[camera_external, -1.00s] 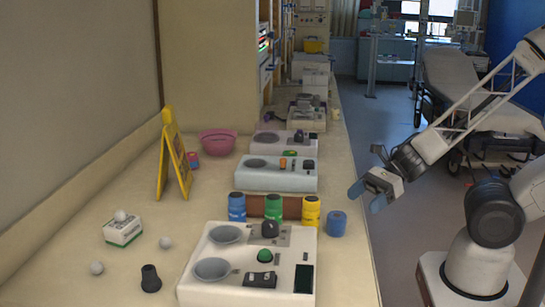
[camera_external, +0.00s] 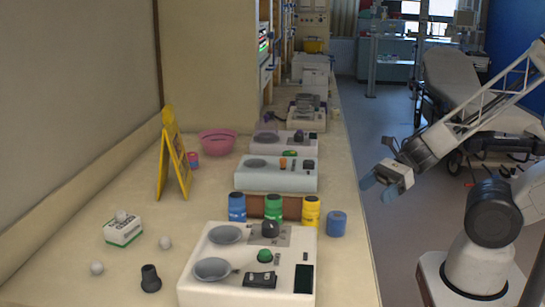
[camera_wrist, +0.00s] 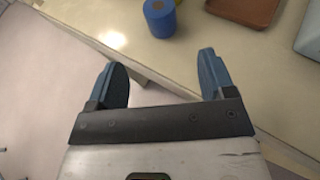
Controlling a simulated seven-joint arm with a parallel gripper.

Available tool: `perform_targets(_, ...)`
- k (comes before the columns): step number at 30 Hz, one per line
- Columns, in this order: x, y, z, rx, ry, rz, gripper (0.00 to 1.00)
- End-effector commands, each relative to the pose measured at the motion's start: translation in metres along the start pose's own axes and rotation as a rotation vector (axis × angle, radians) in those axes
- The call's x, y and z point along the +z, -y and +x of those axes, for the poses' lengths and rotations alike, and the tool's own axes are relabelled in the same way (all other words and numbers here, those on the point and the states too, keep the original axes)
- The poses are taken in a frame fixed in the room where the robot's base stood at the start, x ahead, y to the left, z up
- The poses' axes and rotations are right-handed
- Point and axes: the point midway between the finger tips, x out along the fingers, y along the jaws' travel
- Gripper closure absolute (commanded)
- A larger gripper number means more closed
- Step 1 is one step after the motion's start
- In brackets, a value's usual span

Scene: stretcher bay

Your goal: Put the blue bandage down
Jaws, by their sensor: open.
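The blue bandage (camera_external: 337,223) is a blue roll standing on the counter near its right edge, beside the yellow bottle. In the wrist view the bandage (camera_wrist: 160,17) shows at the top, cut by the frame edge. My gripper (camera_external: 379,190) hangs in the air beyond the counter's right edge, above and to the right of the bandage. In the wrist view my gripper (camera_wrist: 163,80) has its two blue fingers wide apart with nothing between them. The gripper and the bandage are apart.
Blue (camera_external: 237,206), green (camera_external: 273,208) and yellow (camera_external: 311,212) bottles stand in a row by a brown tray (camera_wrist: 246,8). A white device (camera_external: 235,290) with grey bowls is in front. A yellow sign (camera_external: 173,155) and pink bowl (camera_external: 218,141) stand farther back. Counter right of the bandage is narrow.

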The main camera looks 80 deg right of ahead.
Motion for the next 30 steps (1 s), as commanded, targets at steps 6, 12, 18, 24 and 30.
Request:
perform_targets(6, 0.0, 0.0, 0.0, 0.0, 0.0, 0.0, 0.24)
perform_targets(12, 0.0, 0.0, 0.0, 0.0, 0.0, 0.0, 0.24)
perform_targets(18, 0.004, 0.005, 0.0, -0.025, -0.003, 0.034, 0.24)
perform_targets(24, 0.02, 0.026, -0.002, -0.145, -0.003, 0.212, 0.24)
perform_targets(30, 0.046, 0.059, -0.011, -0.355, 0.034, 0.565, 0.24)
